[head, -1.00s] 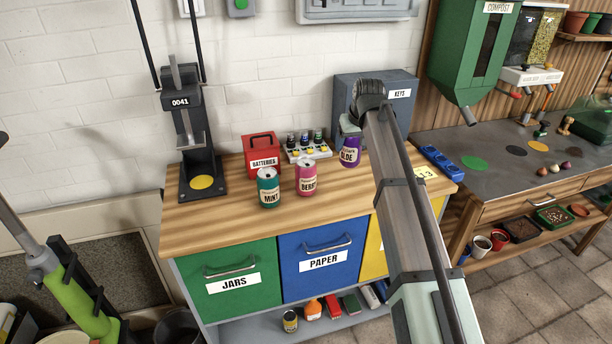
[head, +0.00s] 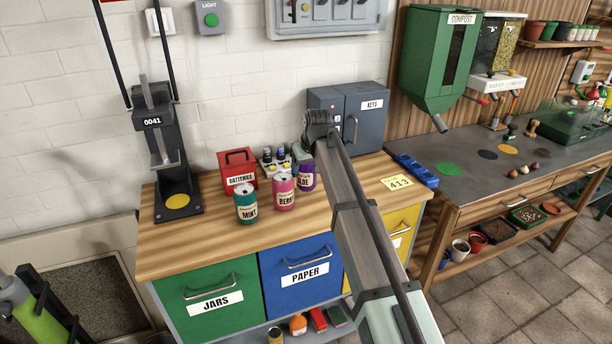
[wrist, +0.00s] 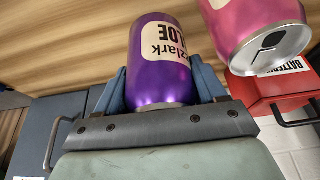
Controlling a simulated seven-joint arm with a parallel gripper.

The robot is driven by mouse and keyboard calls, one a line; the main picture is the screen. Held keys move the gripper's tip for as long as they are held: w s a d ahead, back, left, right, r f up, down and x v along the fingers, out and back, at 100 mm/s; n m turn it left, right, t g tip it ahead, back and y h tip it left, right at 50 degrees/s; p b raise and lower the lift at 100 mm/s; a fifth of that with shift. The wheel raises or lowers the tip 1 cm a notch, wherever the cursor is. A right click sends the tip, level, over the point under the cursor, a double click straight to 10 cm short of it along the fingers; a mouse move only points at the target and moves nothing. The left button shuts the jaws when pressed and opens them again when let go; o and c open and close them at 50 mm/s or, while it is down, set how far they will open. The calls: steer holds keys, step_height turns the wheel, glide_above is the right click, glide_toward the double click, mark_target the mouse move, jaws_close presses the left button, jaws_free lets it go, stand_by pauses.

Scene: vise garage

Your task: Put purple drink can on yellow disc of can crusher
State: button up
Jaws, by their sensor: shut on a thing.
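The purple can (head: 307,178) is between the fingers of my gripper (head: 303,156), which is shut on it. The wrist view shows the purple can (wrist: 160,60) with a finger on each side. In the head view it is just behind and right of the pink can (head: 284,192), which partly overlaps it. I cannot tell whether its base is clear of the wooden top. The black can crusher (head: 160,137) stands at the left end of the counter. Its yellow disc (head: 177,201) is bare.
A teal can (head: 246,204) stands left of the pink can, between the held can and the crusher. A red batteries box (head: 237,172) and a battery rack (head: 270,163) are behind them. The grey key cabinet (head: 362,117) stands at the back right. Bare wood (head: 215,238) lies in front.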

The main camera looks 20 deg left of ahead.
steer(key=shift+f, duration=1.4)
steer(key=shift+f, duration=0.1)
steer(key=o, duration=0.7)
steer(key=shift+o, duration=0.2)
steer(key=v, duration=1.2)
